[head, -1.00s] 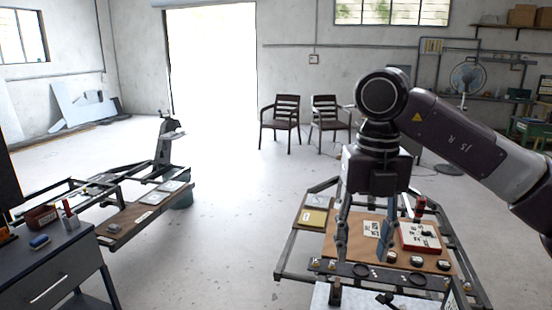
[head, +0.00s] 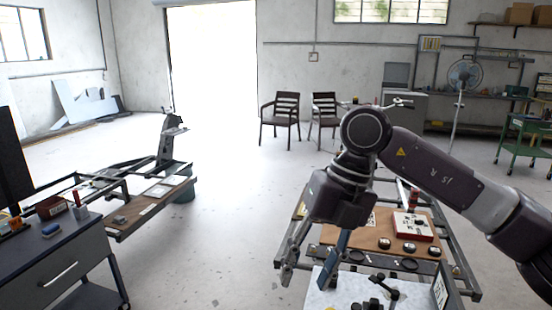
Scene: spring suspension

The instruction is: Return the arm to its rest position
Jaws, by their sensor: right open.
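My right arm (head: 440,172) comes in from the right edge, bends at a round dark joint and reaches down to the wrist. My right gripper (head: 306,277) hangs below it, tilted, with its fingers spread apart and nothing seen between them. It is in front of the workbench with the brown board (head: 380,238), over its near left part. The gripper body hides part of that bench's left side. My left gripper is not in view.
A red-and-white box (head: 414,226) and black round parts sit on the board. A white surface (head: 350,293) with a small black device (head: 378,290) is in front. A drawer cabinet (head: 60,262) and a second bench (head: 140,205) stand left. Open floor (head: 225,230) lies between.

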